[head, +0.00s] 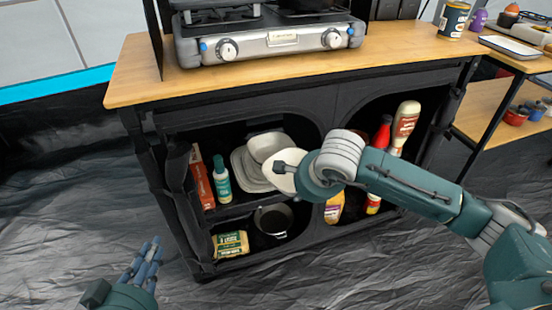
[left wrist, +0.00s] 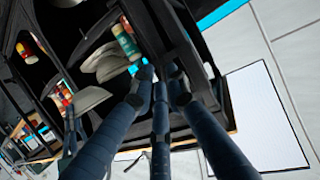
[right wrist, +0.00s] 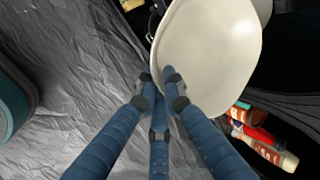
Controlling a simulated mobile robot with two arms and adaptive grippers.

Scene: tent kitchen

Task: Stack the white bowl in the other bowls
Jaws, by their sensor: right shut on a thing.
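The white bowl (head: 287,172) is held at its rim by my right gripper (head: 281,170), in front of the upper left compartment of the cabinet. In the right wrist view the bowl (right wrist: 207,60) is tilted, and the fingertips (right wrist: 160,84) are on its edge. The other bowls (head: 266,146) sit in that compartment, on or against pale plates (head: 246,172); the held bowl partly hides them. The held bowl looks apart from them, but I cannot tell the exact gap. My left gripper (head: 147,262) is empty, low at the left, its fingers spread.
A green-capped bottle (head: 222,182) and red box (head: 201,180) stand left of the plates. A pot (head: 273,220) and a package (head: 230,244) are on the lower shelf. Sauce bottles (head: 404,125) fill the right compartment. A stove (head: 270,38) is on the counter (head: 140,82).

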